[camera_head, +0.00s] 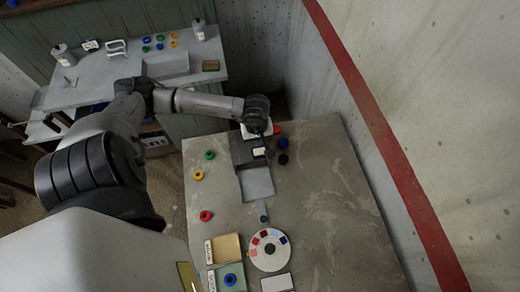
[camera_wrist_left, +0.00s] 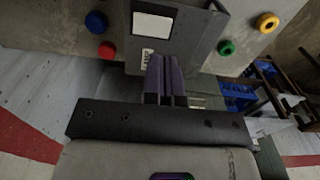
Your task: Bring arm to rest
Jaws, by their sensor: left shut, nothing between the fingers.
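My left arm (camera_head: 205,102) reaches in from the left in the head view, over the grey table. Its gripper (camera_head: 259,128) is over the far end of the table, at a grey device (camera_head: 245,152) with a white panel. In the left wrist view the gripper's fingers (camera_wrist_left: 165,82) are together with nothing between them. They point toward the edge of the grey device (camera_wrist_left: 190,50), beside a small white label. I cannot tell whether they touch it. My right gripper is out of view.
Blue (camera_head: 283,144) and red rings lie close to the device's right. Green, yellow and red (camera_head: 206,216) rings lie left. A grey tray (camera_head: 257,184), a white disc (camera_head: 269,262) and bins (camera_head: 226,248) lie nearer. A side bench (camera_head: 110,78) stands far left. The table's right side is clear.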

